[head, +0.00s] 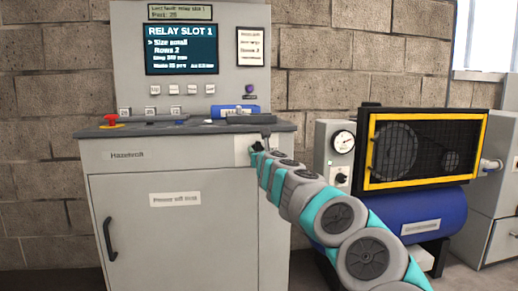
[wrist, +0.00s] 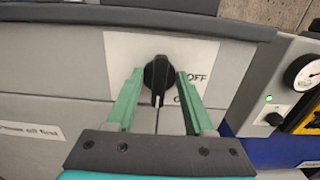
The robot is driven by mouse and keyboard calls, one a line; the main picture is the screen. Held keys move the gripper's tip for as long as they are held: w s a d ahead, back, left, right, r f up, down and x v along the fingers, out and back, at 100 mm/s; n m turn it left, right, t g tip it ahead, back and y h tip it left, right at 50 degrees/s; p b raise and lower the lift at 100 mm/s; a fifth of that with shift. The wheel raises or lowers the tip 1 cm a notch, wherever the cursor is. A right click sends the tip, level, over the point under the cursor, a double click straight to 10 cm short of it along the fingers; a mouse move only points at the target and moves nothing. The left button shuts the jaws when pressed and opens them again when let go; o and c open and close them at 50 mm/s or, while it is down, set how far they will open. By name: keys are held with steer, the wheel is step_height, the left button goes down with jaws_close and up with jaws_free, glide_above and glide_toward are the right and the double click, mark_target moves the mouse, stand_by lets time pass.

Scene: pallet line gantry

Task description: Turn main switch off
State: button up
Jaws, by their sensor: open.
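The main switch is a black rotary knob (wrist: 158,79) on a white plate (wrist: 120,52) on the front of the grey cabinet. In the wrist view its handle with a white mark points down toward my gripper. The word OFF stands right of the knob, and a second label below it is partly hidden by my right finger. My gripper (wrist: 159,76) is open, with one green finger on each side of the knob and gaps showing between. In the head view my gripper (head: 257,149) is at the cabinet's upper right front, hiding the knob.
The grey cabinet (head: 180,228) carries a worktop (head: 95,132) with a red emergency button (head: 111,120) and a screen (head: 182,49) above. Right of my arm stand a gauge panel (head: 336,160) and a blue tank (head: 440,208) with a yellow-framed guard (head: 370,150).

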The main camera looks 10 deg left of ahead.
steer(key=shift+w, duration=0.15)
jaws_close()
stand_by(0.5)
